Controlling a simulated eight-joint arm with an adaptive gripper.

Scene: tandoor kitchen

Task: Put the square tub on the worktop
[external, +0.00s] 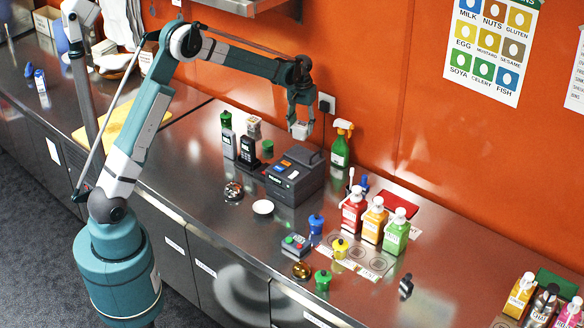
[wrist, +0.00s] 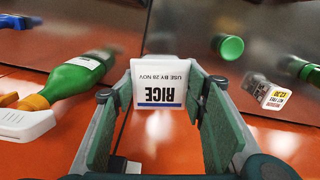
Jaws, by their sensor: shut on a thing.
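The square tub is a small white tub (wrist: 160,82) with a label that reads RICE and a use-by date. In the wrist view it sits between the two finger pads of my gripper (wrist: 160,95), which is shut on it. In the external view my gripper (external: 300,112) hangs near the orange wall with the tub (external: 301,131) at its fingertips. The tub is held in the air, above the steel worktop (external: 205,140). The tub's far sides are hidden.
A dark label machine (external: 295,176) stands below my gripper. A green spray bottle (external: 341,146) stands to its right, near a wall socket (external: 326,103). Black devices (external: 248,150) and small containers stand left. Sauce pump bottles (external: 374,220) stand front right.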

